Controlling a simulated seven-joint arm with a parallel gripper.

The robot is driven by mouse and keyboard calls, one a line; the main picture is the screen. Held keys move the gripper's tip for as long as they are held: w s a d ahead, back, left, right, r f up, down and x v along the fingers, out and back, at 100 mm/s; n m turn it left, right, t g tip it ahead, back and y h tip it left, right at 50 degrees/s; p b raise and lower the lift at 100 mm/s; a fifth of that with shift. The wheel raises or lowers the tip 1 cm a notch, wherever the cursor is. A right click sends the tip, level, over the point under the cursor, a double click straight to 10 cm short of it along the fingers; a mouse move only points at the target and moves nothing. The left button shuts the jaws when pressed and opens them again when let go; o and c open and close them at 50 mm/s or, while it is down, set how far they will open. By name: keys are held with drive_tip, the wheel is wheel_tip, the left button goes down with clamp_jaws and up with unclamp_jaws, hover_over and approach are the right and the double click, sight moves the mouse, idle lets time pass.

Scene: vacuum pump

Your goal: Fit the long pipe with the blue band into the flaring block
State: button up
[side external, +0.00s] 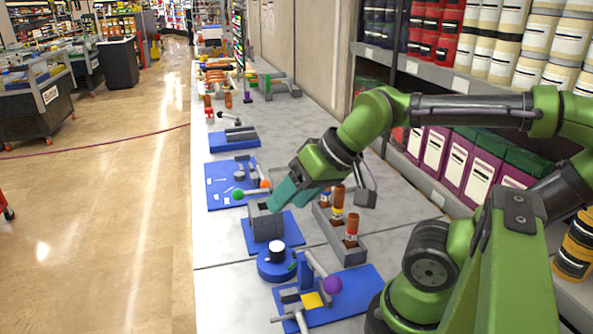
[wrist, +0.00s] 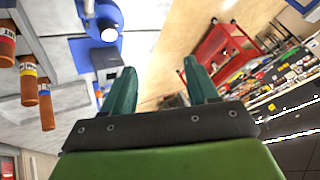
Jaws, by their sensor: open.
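Several orange-brown pipes stand in a grey rack (side external: 349,252) in the side view. My gripper (side external: 278,203) is open and empty, tilted down by this block's upper right edge. Whether it touches the block is unclear. Its fingers also show in the wrist view (wrist: 160,66).
A blue round stand with a white cylinder (side external: 277,250) is in front of the block. A blue board with a purple ball (side external: 332,285) lies nearer the camera. Another blue board with a green ball (side external: 238,195) is behind. The table's left edge is close.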

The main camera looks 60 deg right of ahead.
wheel_tip(320, 180, up, 2)
drive_tip(key=m+g+h, duration=0.2)
drive_tip(key=m+g, duration=0.3)
drive_tip(key=m, duration=2)
hover_over(326, 195)
drive_tip(key=d, duration=0.1)
wheel_tip(326, 195, up, 2)
drive_tip(key=s+m, duration=0.1)
drive_tip(key=m, duration=0.5)
wheel_tip(326, 195, down, 17)
drive_tip(key=w+m, duration=0.1)
drive_tip(key=shift+w+r+g, duration=0.15)
drive_tip(key=shift+w+g, duration=0.25)
